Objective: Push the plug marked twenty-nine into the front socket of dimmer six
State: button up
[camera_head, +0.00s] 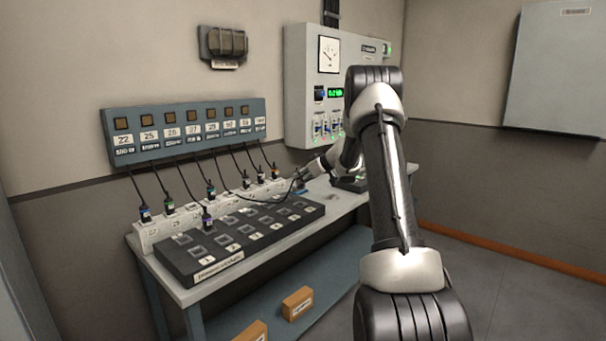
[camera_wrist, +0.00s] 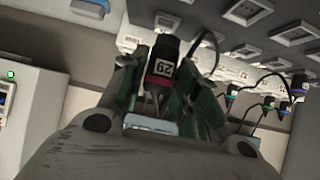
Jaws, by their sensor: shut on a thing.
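In the wrist view the plug marked 29 (camera_wrist: 163,68) is dark with a red band, and its label shows upside down. My gripper (camera_wrist: 162,88) is shut on it, with a finger on each side. In the head view my gripper (camera_head: 302,179) is small, over the right end of the bench near the dimmer block's far right corner. The black dimmer block (camera_head: 205,268) has two rows of square sockets and numbered labels along its front. The label of dimmer six is too small to read surely. The plug's tip is hidden in the wrist view.
A white socket strip (camera_head: 152,231) behind the block holds several plugs with cables from the blue-grey wall panel (camera_head: 190,113). A grey cabinet (camera_head: 300,75) with a gauge is at the back.

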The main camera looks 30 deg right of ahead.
aim_at(303, 186)
jog(key=shift+f, duration=1.9)
jog(key=shift+f, duration=0.15)
jog(key=shift+f, duration=0.9)
jog(key=shift+s+f, duration=0.1)
jog(key=shift+f, duration=1)
dwell(0.9)
jog(key=o, duration=1.2)
jog(key=shift+s+d+r, duration=0.15)
jog(key=shift+s+r, duration=0.05)
jog(key=shift+r, duration=0.1)
jog(key=v, duration=1.1)
jog(key=shift+s, duration=0.15)
